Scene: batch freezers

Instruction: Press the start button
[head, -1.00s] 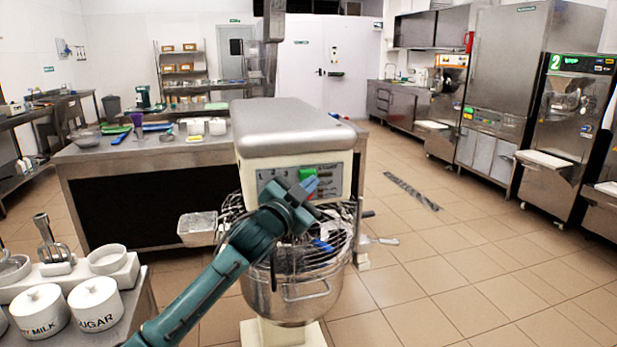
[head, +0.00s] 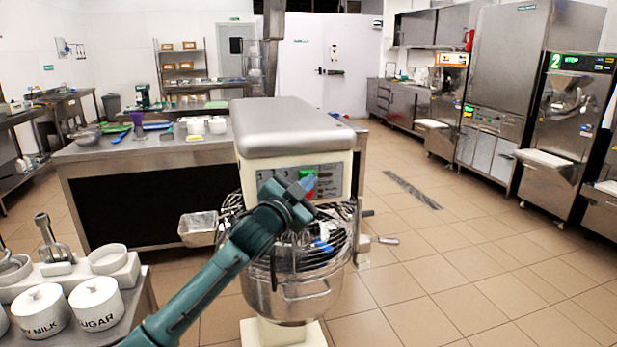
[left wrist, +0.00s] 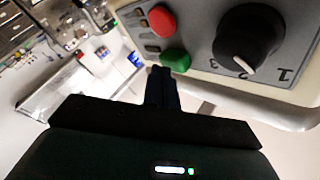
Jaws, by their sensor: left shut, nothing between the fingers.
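The mixer (head: 290,125) stands in the middle of the head view, with a control panel on its front. A green button (left wrist: 175,60) and a red button (left wrist: 162,20) sit on the panel beside a black dial (left wrist: 248,40) in the left wrist view. In the head view, the green button (head: 307,173) shows just above the red one. My left gripper (left wrist: 162,72) is shut and empty, its tips close beside the green button. I cannot tell whether they touch it. The arm hides part of the panel in the head view. My right gripper is not in view.
The mixer's bowl (head: 290,298) and wire guard lie below the panel. A steel counter (head: 100,160) stands behind to the left. White jars (head: 97,303) are on a table at the front left. The tiled floor at the right is clear.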

